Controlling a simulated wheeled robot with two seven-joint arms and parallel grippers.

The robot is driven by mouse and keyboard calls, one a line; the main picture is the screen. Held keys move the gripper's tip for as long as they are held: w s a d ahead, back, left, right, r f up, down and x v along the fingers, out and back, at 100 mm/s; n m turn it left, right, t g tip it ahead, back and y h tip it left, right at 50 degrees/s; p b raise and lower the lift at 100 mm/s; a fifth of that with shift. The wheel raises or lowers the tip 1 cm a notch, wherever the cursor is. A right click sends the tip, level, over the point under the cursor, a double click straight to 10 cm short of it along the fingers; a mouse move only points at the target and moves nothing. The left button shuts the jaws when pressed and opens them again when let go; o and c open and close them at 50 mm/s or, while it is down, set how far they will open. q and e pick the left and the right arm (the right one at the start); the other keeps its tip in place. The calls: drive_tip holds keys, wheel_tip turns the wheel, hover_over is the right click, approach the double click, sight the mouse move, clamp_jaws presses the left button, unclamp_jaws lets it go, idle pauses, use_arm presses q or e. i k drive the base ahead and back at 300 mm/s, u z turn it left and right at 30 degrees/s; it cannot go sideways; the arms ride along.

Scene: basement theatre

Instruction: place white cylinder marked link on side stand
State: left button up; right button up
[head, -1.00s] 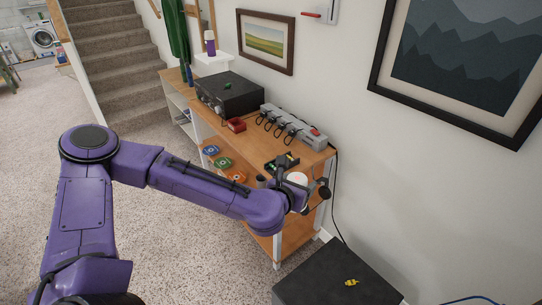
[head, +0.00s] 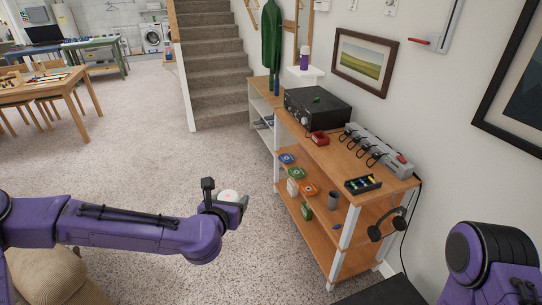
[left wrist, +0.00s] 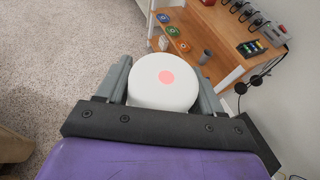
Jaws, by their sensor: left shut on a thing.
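My left gripper (head: 225,199) is shut on a white cylinder (head: 229,195) with a pale red dot on its top. In the left wrist view the cylinder (left wrist: 164,82) sits upright between the two grey fingers of the gripper (left wrist: 164,88). No "link" lettering can be read on it. It is held above open carpet, left of the wooden shelf unit. A small white stand (head: 303,77) by the wall carries a purple-and-white container (head: 304,58); I cannot tell whether it is the side stand. My right gripper is out of view.
The wooden shelf unit (head: 345,165) carries a black amplifier (head: 318,107), a red box (head: 319,138), a grey power strip (head: 380,150) and a dark tray (head: 363,184). Headphones (head: 388,226) hang at its near end. Carpet (head: 150,160) is clear to the left.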

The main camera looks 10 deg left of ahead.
sight(340, 161)
drive_tip(key=u, duration=0.65)
drive_tip(key=i, duration=2.45)
drive_tip(key=z, duration=3.1)
